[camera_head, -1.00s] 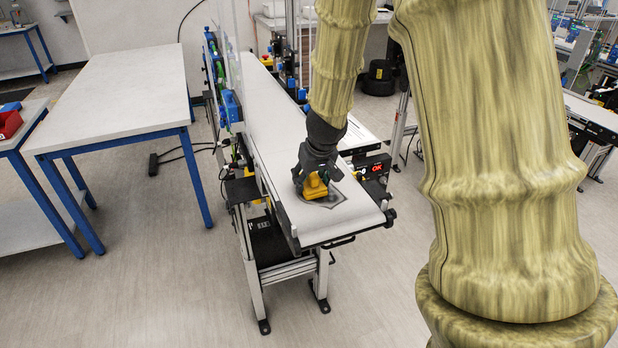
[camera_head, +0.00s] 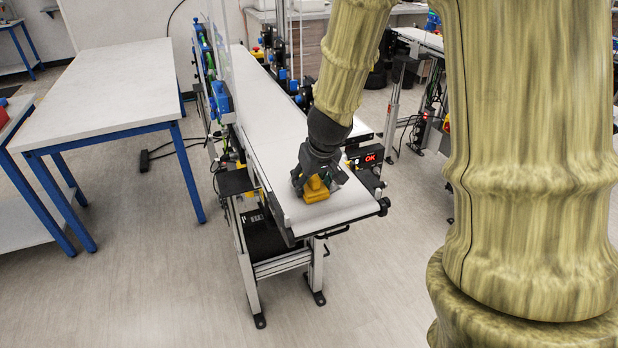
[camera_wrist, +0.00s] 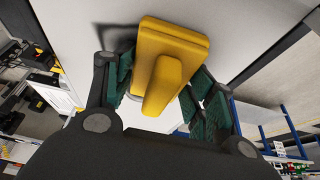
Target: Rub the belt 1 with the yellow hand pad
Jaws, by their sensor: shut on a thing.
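The yellow hand pad (camera_head: 316,191) is at the near end of the white conveyor belt (camera_head: 268,127), which I take as belt 1; no number is readable. My gripper (camera_head: 318,178) points down over the belt and is shut on the pad's handle. In the wrist view, the fingers (camera_wrist: 163,95) flank the handle of the yellow pad (camera_wrist: 172,45), with the pale belt (camera_wrist: 225,30) behind it. The pad looks low at the belt surface, but I cannot tell for sure that it touches. The belt under the pad is hidden.
A control box with a red OK display (camera_head: 371,158) sits at the belt's right side. Blue fittings (camera_head: 221,98) and a clear panel line its left side. A white table with blue legs (camera_head: 110,90) stands to the left, with open floor between.

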